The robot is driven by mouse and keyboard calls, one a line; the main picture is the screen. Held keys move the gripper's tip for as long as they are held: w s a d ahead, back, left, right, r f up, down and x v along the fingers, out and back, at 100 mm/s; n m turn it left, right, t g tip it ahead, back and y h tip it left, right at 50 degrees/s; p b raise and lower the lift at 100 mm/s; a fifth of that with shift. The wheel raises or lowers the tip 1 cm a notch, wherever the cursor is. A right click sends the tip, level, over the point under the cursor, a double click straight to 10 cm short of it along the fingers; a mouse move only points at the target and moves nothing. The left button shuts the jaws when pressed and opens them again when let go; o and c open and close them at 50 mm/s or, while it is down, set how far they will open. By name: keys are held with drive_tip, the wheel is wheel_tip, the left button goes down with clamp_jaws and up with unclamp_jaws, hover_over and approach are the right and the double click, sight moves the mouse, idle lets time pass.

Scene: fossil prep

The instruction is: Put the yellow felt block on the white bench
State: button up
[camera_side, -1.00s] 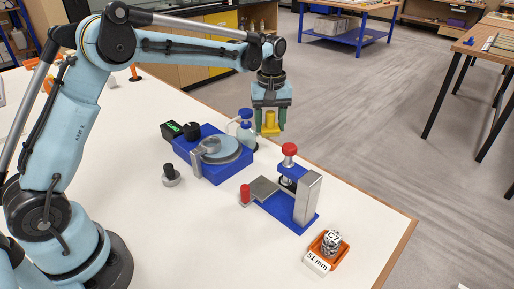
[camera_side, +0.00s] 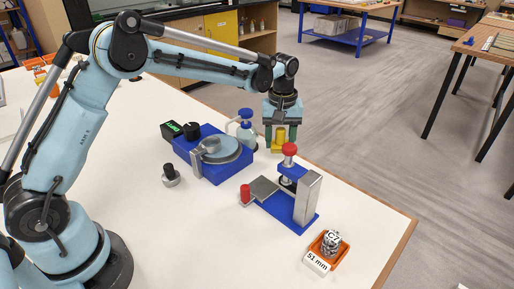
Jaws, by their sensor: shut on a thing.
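The yellow felt block (camera_side: 280,136) is held between the fingers of my gripper (camera_side: 281,138), which is shut on it. The gripper points down near the far right edge of the white bench (camera_side: 215,240). The block shows behind the red knob of the blue press. I cannot tell whether the block touches the bench or hangs just above it.
A blue machine with a round grey plate (camera_side: 222,150) and a wash bottle (camera_side: 246,130) stand left of the gripper. The blue press (camera_side: 301,197) with a red knob (camera_side: 289,149) is in front. An orange tray (camera_side: 340,262) holds a jar. The bench's front middle is clear.

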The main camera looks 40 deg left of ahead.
sight(279, 151)
drive_tip(key=shift+f, duration=2.15)
drive_tip(key=shift+f, duration=0.1)
drive_tip(key=o, duration=0.9)
drive_tip(key=shift+o, duration=0.2)
wheel_tip(279, 151, up, 12)
drive_tip(key=shift+s+r, duration=0.1)
drive_tip(key=shift+r, duration=0.1)
drive_tip(key=s+a+m+t, duration=0.3)
drive_tip(key=s+m+t, duration=0.4)
drive_tip(key=s, duration=1.4)
drive_tip(key=shift+s+r+m, duration=0.25)
drive_tip(key=shift+r+m, duration=0.05)
drive_tip(key=shift+m, duration=0.7)
